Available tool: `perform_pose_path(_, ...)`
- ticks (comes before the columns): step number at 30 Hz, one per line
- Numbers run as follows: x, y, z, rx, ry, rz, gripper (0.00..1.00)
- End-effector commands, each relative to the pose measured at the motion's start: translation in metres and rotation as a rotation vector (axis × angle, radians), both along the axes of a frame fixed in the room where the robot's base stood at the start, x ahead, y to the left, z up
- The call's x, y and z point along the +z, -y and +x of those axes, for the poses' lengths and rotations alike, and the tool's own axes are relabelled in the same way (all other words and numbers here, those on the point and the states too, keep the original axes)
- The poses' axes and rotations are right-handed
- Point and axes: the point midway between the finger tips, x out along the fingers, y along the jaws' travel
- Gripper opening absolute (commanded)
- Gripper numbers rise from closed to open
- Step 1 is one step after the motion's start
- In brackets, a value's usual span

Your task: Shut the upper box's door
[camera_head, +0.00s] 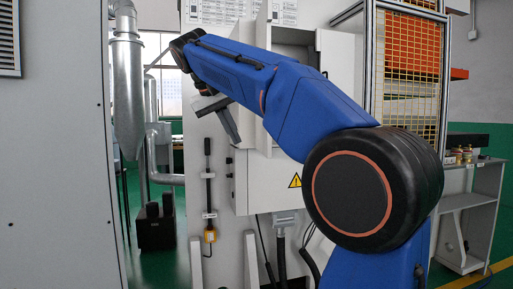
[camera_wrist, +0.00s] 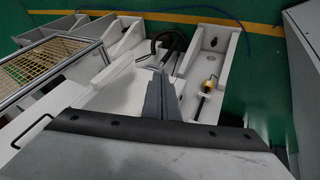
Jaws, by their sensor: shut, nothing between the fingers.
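The upper box (camera_head: 292,36) is a pale wall cabinet in the head view, partly hidden behind my blue arm. A dark recess shows in its front, and a pale panel (camera_head: 338,62) that looks like its door stands swung out at the right. My gripper (camera_head: 234,136) hangs below the wrist, left of the box, pointing down and right. It is shut and empty. In the wrist view my gripper (camera_wrist: 160,82) shows as two grey fingers together. I cannot tell whether it touches anything. The door is not clearly identifiable in the wrist view.
A lower box (camera_head: 262,188) with a yellow warning triangle is under the upper one. A mesh guard frame (camera_head: 412,70) stands close on the right. A large grey panel (camera_head: 50,170) fills the left.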

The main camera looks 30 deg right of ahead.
Motion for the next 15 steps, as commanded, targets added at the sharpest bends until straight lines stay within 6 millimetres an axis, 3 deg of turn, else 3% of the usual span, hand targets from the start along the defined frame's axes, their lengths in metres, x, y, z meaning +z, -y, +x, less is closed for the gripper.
perform_pose_path(3,0.020,-0.001,0.016,-0.059,0.014,-0.021,0.00)
perform_pose_path(7,0.031,-0.001,0.022,-0.099,0.024,-0.033,0.00)
perform_pose_path(15,0.022,0.009,0.026,-0.115,0.025,-0.038,0.00)
